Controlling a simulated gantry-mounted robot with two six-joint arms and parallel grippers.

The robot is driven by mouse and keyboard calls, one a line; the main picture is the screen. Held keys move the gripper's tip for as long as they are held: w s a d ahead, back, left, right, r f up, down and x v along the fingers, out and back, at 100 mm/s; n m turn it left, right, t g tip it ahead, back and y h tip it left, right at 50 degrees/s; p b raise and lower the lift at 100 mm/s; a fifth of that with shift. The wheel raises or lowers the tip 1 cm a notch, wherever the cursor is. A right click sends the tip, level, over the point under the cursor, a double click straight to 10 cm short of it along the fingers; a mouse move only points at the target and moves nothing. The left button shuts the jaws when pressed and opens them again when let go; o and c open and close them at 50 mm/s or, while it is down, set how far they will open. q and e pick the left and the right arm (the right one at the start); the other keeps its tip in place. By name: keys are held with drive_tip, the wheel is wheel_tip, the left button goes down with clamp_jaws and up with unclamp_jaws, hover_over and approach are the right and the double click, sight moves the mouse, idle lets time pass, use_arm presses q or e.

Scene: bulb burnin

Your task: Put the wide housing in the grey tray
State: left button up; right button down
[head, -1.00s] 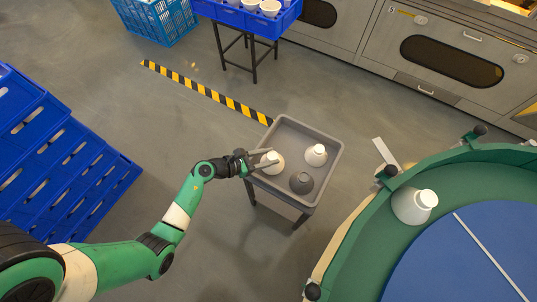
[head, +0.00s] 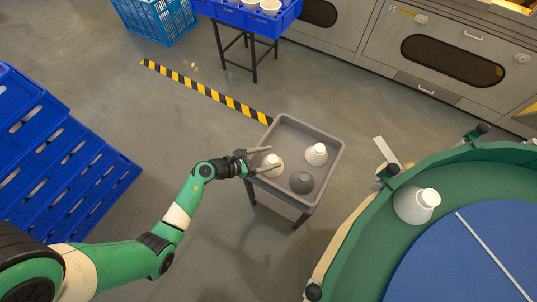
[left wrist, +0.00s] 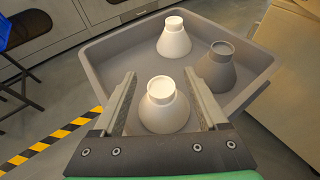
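The grey tray (head: 326,173) stands on a dark-legged stand and holds two white housings and one dark grey housing. My left gripper (head: 275,158) is open over the tray's left side. Its fingers are on either side of a white housing (head: 270,170), which stands upright on the tray floor. In the left wrist view this housing (left wrist: 163,108) sits between the spread fingers, with gaps on both sides. The other white housing (head: 316,154) and the dark grey housing (head: 301,182) stand apart from it. My right gripper is not in view.
Another white housing (head: 416,205) sits on the green rim of a round blue-topped table (head: 470,265) at right. Blue crates (head: 60,165) are stacked at left. A blue bin of white parts (head: 250,18) stands at the back. Grey floor lies open around the tray.

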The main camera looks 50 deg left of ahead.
use_arm(q)
drive_tip(key=shift+r+p, duration=0.3)
drive_tip(key=shift+r, duration=0.1)
drive_tip(key=shift+s+a+r+p, duration=0.3)
drive_tip(key=shift+s+r+p, duration=0.55)
drive_tip(key=shift+r+p, duration=0.05)
drive_tip(key=p+v, duration=0.3)
drive_tip(key=v, duration=0.6)
drive_tip(key=shift+s+f+p, duration=0.15)
drive_tip(key=shift+s+p, duration=0.2)
drive_tip(key=shift+s, duration=0.2)
drive_tip(key=shift+w, duration=0.1)
